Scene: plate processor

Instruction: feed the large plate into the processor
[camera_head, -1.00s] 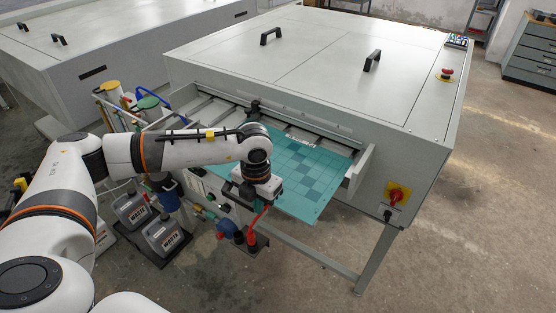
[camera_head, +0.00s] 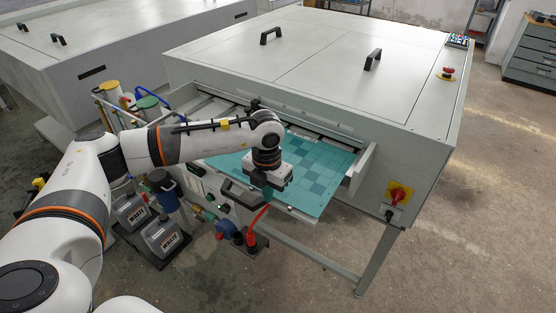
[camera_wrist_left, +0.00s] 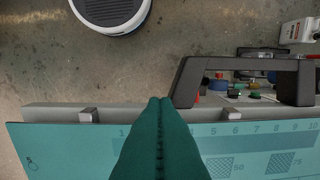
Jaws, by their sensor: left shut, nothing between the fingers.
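The large teal plate (camera_head: 315,178) with a checkered pattern lies on the feed table at the front of the processor (camera_head: 300,75). Its back part is at the feed slot. My left gripper (camera_head: 268,192) is above the plate's front left edge. In the left wrist view its teal fingertips (camera_wrist_left: 160,103) are closed together with nothing between them. Whether they touch the plate is unclear. My right gripper is out of view.
A dark handle (camera_wrist_left: 245,65) stands at the table's front, close to my fingers. Waste canisters (camera_head: 163,234) and hoses are below left. A red-yellow switch (camera_head: 398,194) is on the processor's side. The floor at right is clear.

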